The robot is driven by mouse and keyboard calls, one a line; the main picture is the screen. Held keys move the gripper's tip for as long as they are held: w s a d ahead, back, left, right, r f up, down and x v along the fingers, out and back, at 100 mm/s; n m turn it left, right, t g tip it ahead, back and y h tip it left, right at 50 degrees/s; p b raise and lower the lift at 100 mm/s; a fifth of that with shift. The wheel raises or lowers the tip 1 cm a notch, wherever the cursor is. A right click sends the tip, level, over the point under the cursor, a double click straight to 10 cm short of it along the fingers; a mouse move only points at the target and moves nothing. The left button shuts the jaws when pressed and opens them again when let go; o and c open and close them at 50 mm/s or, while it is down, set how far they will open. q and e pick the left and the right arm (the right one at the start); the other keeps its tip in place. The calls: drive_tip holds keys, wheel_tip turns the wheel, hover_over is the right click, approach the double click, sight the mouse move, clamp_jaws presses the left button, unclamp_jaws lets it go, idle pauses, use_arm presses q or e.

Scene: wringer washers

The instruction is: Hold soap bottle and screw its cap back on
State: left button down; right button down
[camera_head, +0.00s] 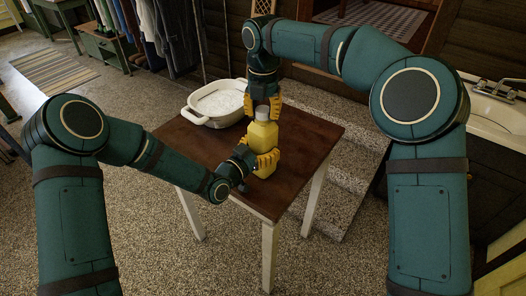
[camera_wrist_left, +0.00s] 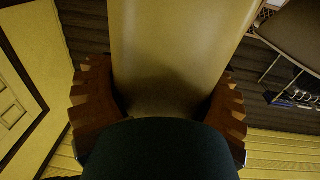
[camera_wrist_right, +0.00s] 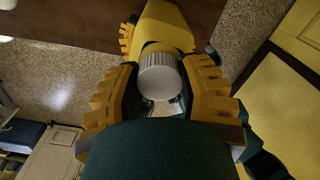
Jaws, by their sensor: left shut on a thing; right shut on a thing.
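The yellow soap bottle (camera_head: 261,138) stands upright at the right part of the wooden table. My left gripper (camera_head: 266,163) is shut around its lower body from the left; in the left wrist view the bottle (camera_wrist_left: 180,50) fills the space between the fingers. The white ribbed cap (camera_wrist_right: 160,76) is at the top of the bottle, with the yellow body (camera_wrist_right: 162,25) behind it in the right wrist view. My right gripper (camera_head: 263,108) is above the bottle, pointing down, its fingers shut on the cap. Whether the cap's thread is engaged cannot be seen.
A white basin (camera_head: 216,103) stands on the table (camera_head: 205,145) just left of the bottle. The table's front and right parts are clear. Steps (camera_head: 345,185) are right of the table, and a sink (camera_head: 495,108) is at the far right.

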drive_tip(key=m, duration=0.9)
drive_tip(key=shift+m, duration=0.3)
drive_tip(key=m, duration=1.6)
drive_tip(key=shift+m, duration=0.3)
drive_tip(key=m, duration=0.5)
drive_tip(key=shift+m, duration=0.3)
drive_tip(key=m, duration=0.5)
drive_tip(key=shift+f+m, duration=0.1)
drive_tip(key=shift+m, duration=0.2)
drive_tip(key=m, duration=0.5)
drive_tip(key=c, duration=0.5)
unclamp_jaws()
drive_tip(key=shift+c, duration=0.2)
wheel_tip(320, 180, up, 12)
